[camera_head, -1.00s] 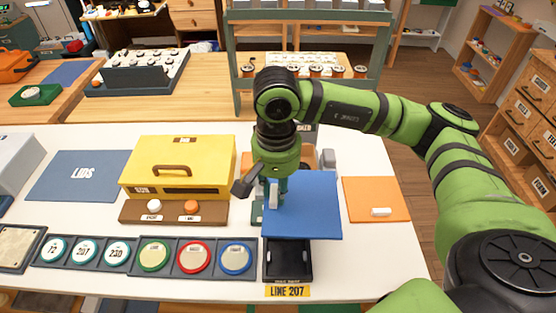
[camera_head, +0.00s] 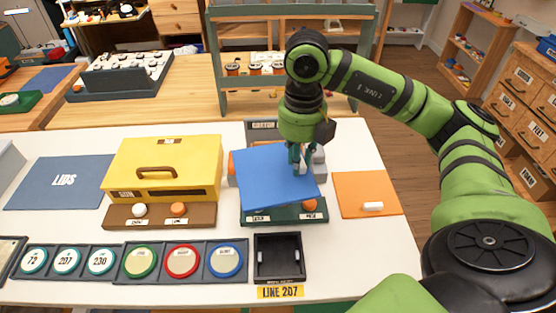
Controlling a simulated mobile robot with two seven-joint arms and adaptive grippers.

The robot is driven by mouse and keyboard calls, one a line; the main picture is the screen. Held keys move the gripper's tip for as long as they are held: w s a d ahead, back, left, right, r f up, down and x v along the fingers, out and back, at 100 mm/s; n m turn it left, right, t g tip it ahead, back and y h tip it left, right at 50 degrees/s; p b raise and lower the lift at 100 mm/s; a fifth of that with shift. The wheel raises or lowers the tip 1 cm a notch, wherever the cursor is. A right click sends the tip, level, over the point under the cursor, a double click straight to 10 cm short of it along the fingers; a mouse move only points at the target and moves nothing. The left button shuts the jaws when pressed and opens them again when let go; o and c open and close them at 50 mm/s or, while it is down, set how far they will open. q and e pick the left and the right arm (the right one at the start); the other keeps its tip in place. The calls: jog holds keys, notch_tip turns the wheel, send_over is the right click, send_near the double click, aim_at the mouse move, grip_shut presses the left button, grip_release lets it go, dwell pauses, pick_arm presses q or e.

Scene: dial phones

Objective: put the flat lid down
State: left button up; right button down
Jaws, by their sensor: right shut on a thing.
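The flat lid, a blue square sheet (camera_head: 268,178), is in my right gripper (camera_head: 296,160), which is shut on its right part. The lid is slightly tilted above a dark green button base and hides most of what is behind it. A blue mat marked LIDS (camera_head: 58,183) lies on the left of the white table, with nothing on it. My left gripper is not in view.
A yellow box with a handle (camera_head: 160,165) stands between the mat and the lid. An orange mat with a white piece (camera_head: 368,194) lies at right. The black tray (camera_head: 280,258) and several round dials (camera_head: 182,260) line the front edge.

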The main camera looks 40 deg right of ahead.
aim_at(276, 149)
jog(key=m, duration=0.1)
jog(key=d+m, duration=0.1)
jog(key=m, duration=0.1)
jog(key=shift+s, duration=0.1)
jog(key=d+r+m+b, duration=0.1)
jog(key=d+m, duration=0.3)
jog(key=m, duration=1.3)
jog(key=w+a+f+p, duration=0.1)
jog(key=w+f, duration=0.1)
jog(key=w, duration=0.1)
jog(key=w+a+f+p, duration=0.1)
jog(key=w+f, duration=0.1)
jog(key=w, duration=0.1)
jog(key=w+a+f+p, duration=0.1)
jog(key=w+f, duration=0.1)
jog(key=w, duration=0.1)
jog(key=shift+w+a+f, duration=0.15)
jog(key=shift+w+a, duration=0.1)
jog(key=shift+a, duration=0.1)
jog(key=shift+w+f, duration=0.15)
jog(key=shift+f, duration=0.05)
notch_tip(276, 149, down, 4)
jog(key=shift+r+p, duration=0.1)
jog(key=shift+p, duration=0.75)
jog(key=shift+f, duration=0.25)
